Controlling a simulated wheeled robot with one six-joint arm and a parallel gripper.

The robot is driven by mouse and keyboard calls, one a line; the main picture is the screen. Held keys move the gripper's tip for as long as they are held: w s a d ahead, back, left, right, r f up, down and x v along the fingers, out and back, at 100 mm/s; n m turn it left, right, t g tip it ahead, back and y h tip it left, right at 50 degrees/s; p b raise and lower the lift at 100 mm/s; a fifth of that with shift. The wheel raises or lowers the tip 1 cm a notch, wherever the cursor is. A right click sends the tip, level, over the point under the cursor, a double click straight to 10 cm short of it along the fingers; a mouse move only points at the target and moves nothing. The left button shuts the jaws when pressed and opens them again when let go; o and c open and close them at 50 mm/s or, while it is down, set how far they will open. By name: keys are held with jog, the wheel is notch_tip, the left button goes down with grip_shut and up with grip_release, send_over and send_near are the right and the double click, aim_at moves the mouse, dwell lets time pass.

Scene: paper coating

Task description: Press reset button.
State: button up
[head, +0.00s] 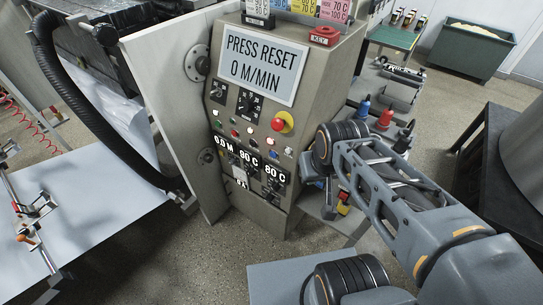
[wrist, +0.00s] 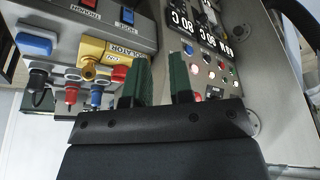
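The grey control panel (head: 262,110) stands in the middle of the head view. Its display (head: 259,64) reads "PRESS RESET 0 M/MIN". Below are rows of small buttons (head: 250,131), some lit red or white, and a red mushroom button (head: 283,122) on a yellow base. I cannot read which button is the reset. In the wrist view the panel appears upside down, with lit buttons (wrist: 208,72) right of my gripper (wrist: 161,62). Its two green fingers are apart with nothing between them. In the head view my arm reaches the panel's right side; the fingertips are hidden.
In the wrist view, a grey box (wrist: 110,35) with coloured connectors is at left, close to the fingers. A large grey plate (head: 165,95) flanks the panel's left. A red KEY box (head: 324,35) sits on top. A dark bin (head: 470,50) stands at the back right.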

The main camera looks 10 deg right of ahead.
grip_shut()
dwell(1.4)
